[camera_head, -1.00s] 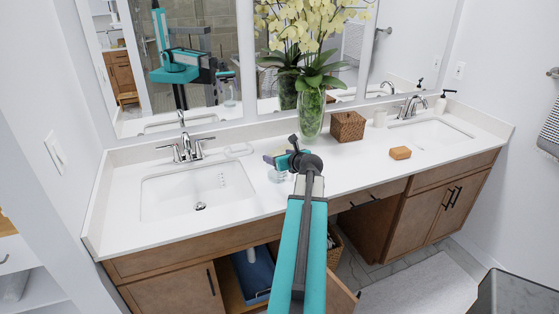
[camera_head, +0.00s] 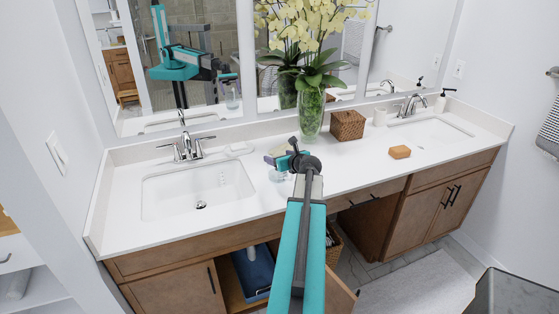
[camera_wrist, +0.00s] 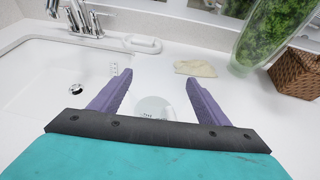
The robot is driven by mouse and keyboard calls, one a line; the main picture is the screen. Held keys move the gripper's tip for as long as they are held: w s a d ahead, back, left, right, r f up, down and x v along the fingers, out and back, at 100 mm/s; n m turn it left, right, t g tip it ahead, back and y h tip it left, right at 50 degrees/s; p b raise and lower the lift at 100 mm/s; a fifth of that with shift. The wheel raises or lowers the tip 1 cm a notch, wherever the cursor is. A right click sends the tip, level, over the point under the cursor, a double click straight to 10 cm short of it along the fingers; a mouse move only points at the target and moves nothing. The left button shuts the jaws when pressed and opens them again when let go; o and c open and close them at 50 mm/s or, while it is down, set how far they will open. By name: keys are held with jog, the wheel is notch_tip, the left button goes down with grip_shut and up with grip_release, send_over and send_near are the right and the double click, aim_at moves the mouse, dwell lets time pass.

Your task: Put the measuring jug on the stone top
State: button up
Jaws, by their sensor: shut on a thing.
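The measuring jug (camera_head: 277,175) is small and clear, with markings that show in the wrist view (camera_wrist: 153,107). My gripper (camera_head: 279,161) is shut on it, with one purple finger on each side. In the wrist view the gripper's dark palm bar hides the near part of the jug. The stone top (camera_head: 345,168) is the white vanity counter. The jug is over its front part, just right of the left basin. I cannot tell whether its base touches the counter.
The left basin (camera_head: 170,196) and its faucet (camera_head: 187,148) are beside the jug. A white oval dish (camera_wrist: 143,44) and a flat beige piece (camera_wrist: 195,68) lie behind it. A glass vase (camera_head: 311,115), woven box (camera_head: 347,126) and orange-brown block (camera_head: 400,152) stand farther right. A cabinet door below is open.

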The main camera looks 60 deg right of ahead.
jog(key=shift+f, duration=0.9)
jog(key=o, duration=1.5)
jog(key=shift+o, duration=0.2)
jog(key=b+v, duration=0.2)
jog(key=v, duration=1)
